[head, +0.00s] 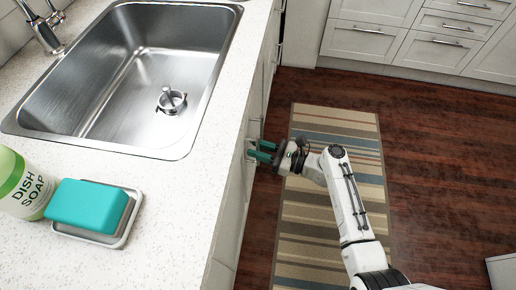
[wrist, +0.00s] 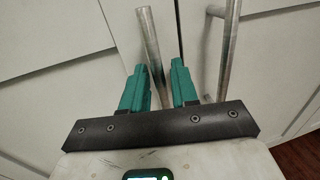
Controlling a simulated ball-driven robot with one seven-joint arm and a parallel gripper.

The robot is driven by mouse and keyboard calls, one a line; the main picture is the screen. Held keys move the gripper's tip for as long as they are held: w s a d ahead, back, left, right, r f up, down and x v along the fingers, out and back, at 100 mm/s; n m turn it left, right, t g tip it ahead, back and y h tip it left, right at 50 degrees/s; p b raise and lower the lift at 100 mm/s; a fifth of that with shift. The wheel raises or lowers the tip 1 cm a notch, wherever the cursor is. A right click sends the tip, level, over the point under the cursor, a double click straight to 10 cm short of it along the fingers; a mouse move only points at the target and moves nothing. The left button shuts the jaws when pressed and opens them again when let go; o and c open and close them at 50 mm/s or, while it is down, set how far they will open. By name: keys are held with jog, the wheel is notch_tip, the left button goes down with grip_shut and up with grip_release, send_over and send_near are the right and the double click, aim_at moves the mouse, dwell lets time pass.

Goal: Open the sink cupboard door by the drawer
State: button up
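The sink cupboard front, under the counter, has two pale doors with a narrow seam between them in the wrist view. The left door (wrist: 60,50) and right door (wrist: 275,65) each carry an upright metal bar handle near the seam. Both doors look shut. My gripper (head: 262,152) is at the cupboard front beside the counter edge. In the wrist view its two teal fingers (wrist: 160,75) stand apart, one either side of the left bar handle (wrist: 150,45). A little room shows beside the bar; contact is unclear. The right bar handle (wrist: 228,50) is outside the right finger.
The counter (head: 185,195) with the steel sink (head: 125,75) overhangs at left. A soap bottle (head: 22,185) and teal sponge (head: 88,205) stand on it. A striped rug (head: 340,118) lies below my arm.

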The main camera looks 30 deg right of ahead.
jog(key=shift+w+a, duration=0.1)
grip_shut()
dwell(0.6)
